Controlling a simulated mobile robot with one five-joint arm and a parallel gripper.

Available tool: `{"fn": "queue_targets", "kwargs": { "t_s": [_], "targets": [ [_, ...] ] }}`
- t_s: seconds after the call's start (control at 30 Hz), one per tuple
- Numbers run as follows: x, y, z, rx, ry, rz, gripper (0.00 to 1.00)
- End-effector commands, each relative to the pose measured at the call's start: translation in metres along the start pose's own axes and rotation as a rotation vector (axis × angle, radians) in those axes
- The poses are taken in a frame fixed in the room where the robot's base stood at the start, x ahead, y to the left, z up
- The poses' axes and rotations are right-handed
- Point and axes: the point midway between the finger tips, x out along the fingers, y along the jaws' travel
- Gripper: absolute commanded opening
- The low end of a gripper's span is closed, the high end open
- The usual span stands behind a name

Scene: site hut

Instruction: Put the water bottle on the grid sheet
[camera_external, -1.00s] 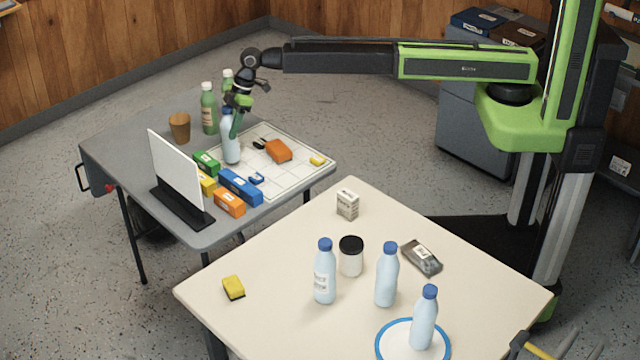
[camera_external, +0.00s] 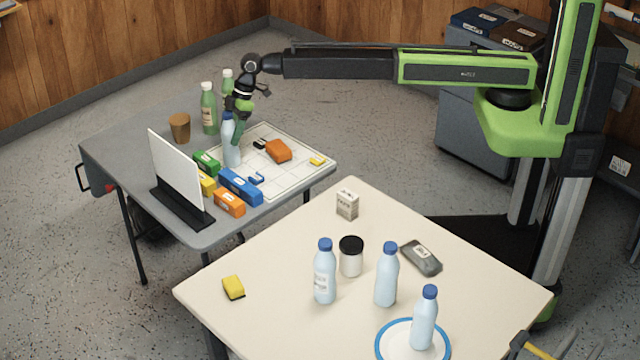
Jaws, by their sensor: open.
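A pale blue water bottle (camera_external: 231,154) stands upright at the left edge of the white grid sheet (camera_external: 292,179) on the grey table. My gripper (camera_external: 240,130) is open at the bottle's upper part, with a green finger in front of it or beside it. I cannot tell whether the fingers touch the bottle. Three more pale blue bottles with blue caps stand on the cream table: one at left (camera_external: 324,272), one in the middle (camera_external: 387,275) and one on a blue-rimmed plate (camera_external: 424,318).
An orange block (camera_external: 278,151) and small items lie on the sheet. Coloured boxes (camera_external: 240,187) and a white upright panel (camera_external: 174,169) stand in front. Green bottles (camera_external: 208,110) and a brown cup (camera_external: 180,127) are behind at left.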

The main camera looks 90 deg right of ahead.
Motion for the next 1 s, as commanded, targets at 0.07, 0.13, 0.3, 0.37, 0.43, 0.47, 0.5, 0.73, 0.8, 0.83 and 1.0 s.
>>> {"fn": "queue_targets", "kwargs": {
  "t_s": [0.07, 0.13, 0.3, 0.37, 0.43, 0.47, 0.5, 0.73, 0.8, 0.83, 1.0],
  "targets": [
    [-0.009, 0.000, -0.002, 0.000, 0.000, 0.000, 0.73],
    [-0.018, 0.000, -0.002, 0.000, 0.000, 0.000, 0.73],
    [-0.054, 0.000, -0.003, 0.001, 0.000, 0.000, 0.73],
    [-0.070, 0.000, -0.004, 0.001, 0.000, 0.001, 0.73],
    [-0.087, 0.000, -0.004, 0.002, 0.000, 0.001, 0.73],
    [-0.094, 0.000, -0.004, 0.002, 0.000, 0.001, 0.73],
    [-0.103, 0.000, -0.004, 0.001, 0.000, 0.001, 0.73],
    [-0.124, 0.000, -0.001, 0.000, 0.000, 0.000, 0.73],
    [-0.123, 0.000, 0.000, 0.000, 0.000, 0.000, 0.73],
    [-0.122, -0.001, 0.001, 0.001, -0.002, 0.000, 0.73],
    [-0.138, -0.035, 0.053, 0.075, -0.061, -0.002, 0.73]
  ]
}}
